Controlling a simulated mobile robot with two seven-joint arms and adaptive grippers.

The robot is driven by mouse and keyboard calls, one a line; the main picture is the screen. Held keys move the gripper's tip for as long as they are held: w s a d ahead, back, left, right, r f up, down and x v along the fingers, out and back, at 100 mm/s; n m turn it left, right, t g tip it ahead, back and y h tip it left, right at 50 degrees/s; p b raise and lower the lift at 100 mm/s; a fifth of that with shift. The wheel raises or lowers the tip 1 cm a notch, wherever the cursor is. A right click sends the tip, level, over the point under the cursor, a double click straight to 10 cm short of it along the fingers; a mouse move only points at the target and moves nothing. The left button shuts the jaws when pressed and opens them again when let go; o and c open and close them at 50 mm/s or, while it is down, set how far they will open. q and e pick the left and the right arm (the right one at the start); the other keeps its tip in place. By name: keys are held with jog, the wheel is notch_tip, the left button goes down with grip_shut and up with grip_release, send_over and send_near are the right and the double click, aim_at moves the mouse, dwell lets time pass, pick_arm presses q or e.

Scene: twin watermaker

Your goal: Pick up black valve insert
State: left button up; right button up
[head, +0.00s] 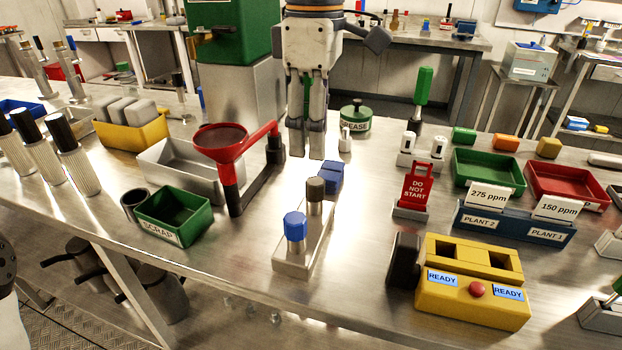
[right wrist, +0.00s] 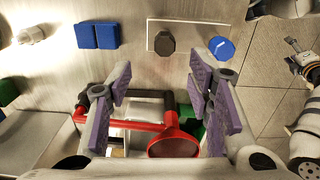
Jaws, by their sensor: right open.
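The black valve insert is a dark knob (head: 315,188) on a short metal stem, standing upright in a metal block (head: 290,262). A blue-topped insert (head: 295,227) stands in the same block, nearer to me. My right gripper (head: 307,154) points down, open and empty, above and just behind the black insert. In the right wrist view, the black insert's dark faceted top (right wrist: 164,44) and the blue one (right wrist: 221,48) lie beyond the purple-padded fingers (right wrist: 163,92), not between them.
A red funnel (head: 221,143) on a red-and-black stand is left of my right gripper. Blue blocks (head: 331,177) lie close behind the metal block. A green scrap bin (head: 174,217) is left, a yellow READY box (head: 470,290) right. Bare tabletop lies right of the block.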

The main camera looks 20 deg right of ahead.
aim_at(315, 181)
jog(key=f, duration=0.8)
jog(key=shift+s+f, duration=0.1)
jog(key=shift+s, duration=0.3)
grip_shut()
